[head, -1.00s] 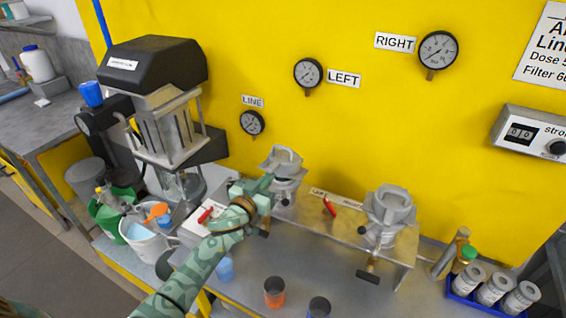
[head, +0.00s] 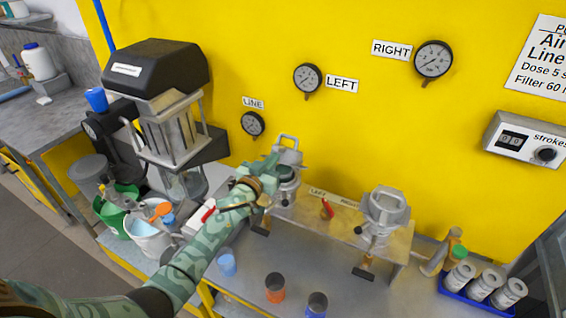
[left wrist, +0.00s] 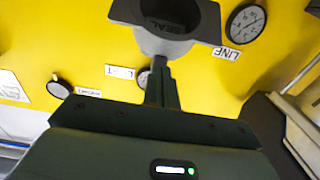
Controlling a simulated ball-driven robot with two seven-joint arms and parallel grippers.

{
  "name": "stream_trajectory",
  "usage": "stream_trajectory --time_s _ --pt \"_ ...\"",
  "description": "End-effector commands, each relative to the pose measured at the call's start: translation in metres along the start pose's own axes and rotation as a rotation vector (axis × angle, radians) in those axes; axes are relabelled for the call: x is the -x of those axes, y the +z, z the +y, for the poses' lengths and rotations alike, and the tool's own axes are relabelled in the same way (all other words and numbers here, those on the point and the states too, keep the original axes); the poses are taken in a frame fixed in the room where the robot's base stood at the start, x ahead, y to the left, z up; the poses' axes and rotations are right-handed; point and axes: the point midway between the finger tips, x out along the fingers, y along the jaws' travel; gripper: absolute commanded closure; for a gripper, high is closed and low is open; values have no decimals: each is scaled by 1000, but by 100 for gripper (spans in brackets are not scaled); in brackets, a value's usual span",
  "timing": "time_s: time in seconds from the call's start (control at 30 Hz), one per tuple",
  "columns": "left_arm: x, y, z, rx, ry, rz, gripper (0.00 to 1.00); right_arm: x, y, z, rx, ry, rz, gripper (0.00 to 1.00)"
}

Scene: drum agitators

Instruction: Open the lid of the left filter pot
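The left filter pot (head: 287,186) is a grey metal pot on the bench's metal stand, left of the red lever. A loop-shaped handle (head: 286,139) stands up at its top. My left gripper (head: 272,168) is at the pot's upper left side and hides part of its lid. In the left wrist view my gripper's fingers (left wrist: 160,75) are together, with tips at the edge of a grey flanged part (left wrist: 165,42). A dark round face marked SEAL (left wrist: 170,20) shows within it. I cannot tell whether the fingers pinch anything. My right gripper is out of view.
The right filter pot (head: 384,207) stands on the same metal stand, with a red lever (head: 327,208) between the pots. An orange-and-dark cup (head: 275,288) and blue cups stand in front. A drum-like agitator machine (head: 155,70) is left; the yellow wall (head: 230,40) is behind.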

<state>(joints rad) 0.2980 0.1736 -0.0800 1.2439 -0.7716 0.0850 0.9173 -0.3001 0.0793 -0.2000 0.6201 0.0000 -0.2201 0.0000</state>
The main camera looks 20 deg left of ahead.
Motion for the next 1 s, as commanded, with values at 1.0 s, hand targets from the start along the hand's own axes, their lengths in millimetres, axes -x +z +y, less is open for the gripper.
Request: stream_trajectory --time_s 1.0 --pt "-39 -37 0 0 0 0 100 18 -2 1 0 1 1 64"
